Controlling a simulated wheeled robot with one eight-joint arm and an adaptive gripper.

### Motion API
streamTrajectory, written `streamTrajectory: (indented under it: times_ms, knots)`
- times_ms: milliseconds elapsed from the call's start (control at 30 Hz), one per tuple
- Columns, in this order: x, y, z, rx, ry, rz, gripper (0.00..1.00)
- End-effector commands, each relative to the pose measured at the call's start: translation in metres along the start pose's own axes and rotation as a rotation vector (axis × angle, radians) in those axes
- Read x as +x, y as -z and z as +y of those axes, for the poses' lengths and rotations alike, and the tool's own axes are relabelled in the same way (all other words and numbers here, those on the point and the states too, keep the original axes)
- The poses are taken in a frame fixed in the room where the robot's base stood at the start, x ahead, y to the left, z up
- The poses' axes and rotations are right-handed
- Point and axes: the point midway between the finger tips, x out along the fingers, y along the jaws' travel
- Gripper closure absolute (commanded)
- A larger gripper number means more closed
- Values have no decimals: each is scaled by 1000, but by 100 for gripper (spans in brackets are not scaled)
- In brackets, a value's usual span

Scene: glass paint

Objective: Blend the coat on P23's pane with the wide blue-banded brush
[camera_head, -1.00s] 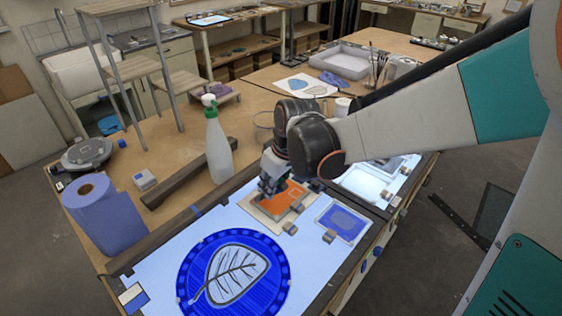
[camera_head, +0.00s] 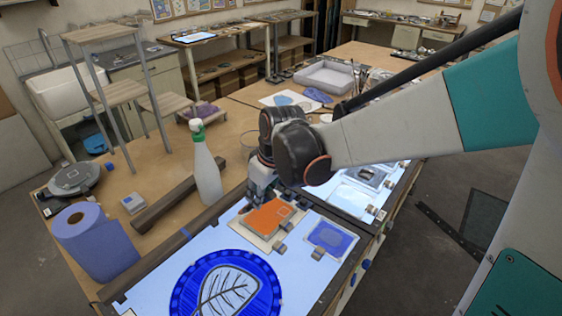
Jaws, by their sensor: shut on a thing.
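An orange-coated pane (camera_head: 264,219) lies on a pale board on the lit table. A smaller blue-coated pane (camera_head: 330,238) lies to its right. I cannot read any label, so I cannot tell which is P23's. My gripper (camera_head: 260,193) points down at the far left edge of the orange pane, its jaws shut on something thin. The held thing is too small and hidden to make out a blue band or bristles. I cannot tell whether it touches the coat.
A large round blue pane with a leaf (camera_head: 180,297) lies at the front. A spray bottle (camera_head: 206,172) stands left of my gripper, beside a dark wooden bar (camera_head: 160,208). A blue paper roll (camera_head: 97,240) stands at the left. Small clips sit near the panes.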

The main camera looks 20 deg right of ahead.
Motion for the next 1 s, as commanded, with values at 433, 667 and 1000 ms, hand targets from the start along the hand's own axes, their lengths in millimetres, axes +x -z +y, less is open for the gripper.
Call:
streamTrajectory:
  times_ms: [433, 667, 1000]
  knots:
    - [-12, 5, 19, 0, 0, -1, 100]
    - [-1, 1, 23, 0, 1, -2, 100]
    - [41, -12, 20, -2, 1, -2, 100]
